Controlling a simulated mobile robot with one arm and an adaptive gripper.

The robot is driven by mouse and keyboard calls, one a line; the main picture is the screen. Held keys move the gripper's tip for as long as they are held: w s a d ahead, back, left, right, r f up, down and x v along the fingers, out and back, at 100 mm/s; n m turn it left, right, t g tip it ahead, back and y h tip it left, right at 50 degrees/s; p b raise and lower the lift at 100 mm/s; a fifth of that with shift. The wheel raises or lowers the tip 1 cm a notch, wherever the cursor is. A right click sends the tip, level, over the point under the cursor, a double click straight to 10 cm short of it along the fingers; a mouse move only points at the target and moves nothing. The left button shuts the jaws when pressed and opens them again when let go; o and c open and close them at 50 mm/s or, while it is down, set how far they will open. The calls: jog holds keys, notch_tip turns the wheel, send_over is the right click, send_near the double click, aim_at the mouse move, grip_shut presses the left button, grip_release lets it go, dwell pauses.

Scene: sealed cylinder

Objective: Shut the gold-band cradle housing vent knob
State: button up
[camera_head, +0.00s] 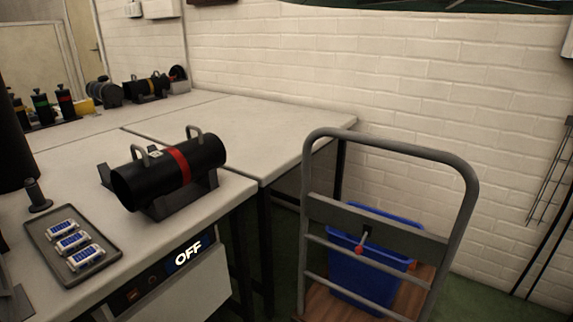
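A dark cylinder (142,86) lies in a cradle on the far table by the back wall. A small yellowish-gold patch shows on it, but it is too small to tell for sure whether this is the gold band. I cannot make out a vent knob on it. Nearer, a black cylinder with a red band (180,166) and two grey handles lies in a dark cradle (187,196). My gripper is not in view.
A grey tray (45,250) with several blue-and-white items lies at the near left. Several small banded black cylinders (42,105) stand at the far left. A panel reads OFF (188,253). A trolley (390,160) with a blue bin (365,265) stands right of the tables.

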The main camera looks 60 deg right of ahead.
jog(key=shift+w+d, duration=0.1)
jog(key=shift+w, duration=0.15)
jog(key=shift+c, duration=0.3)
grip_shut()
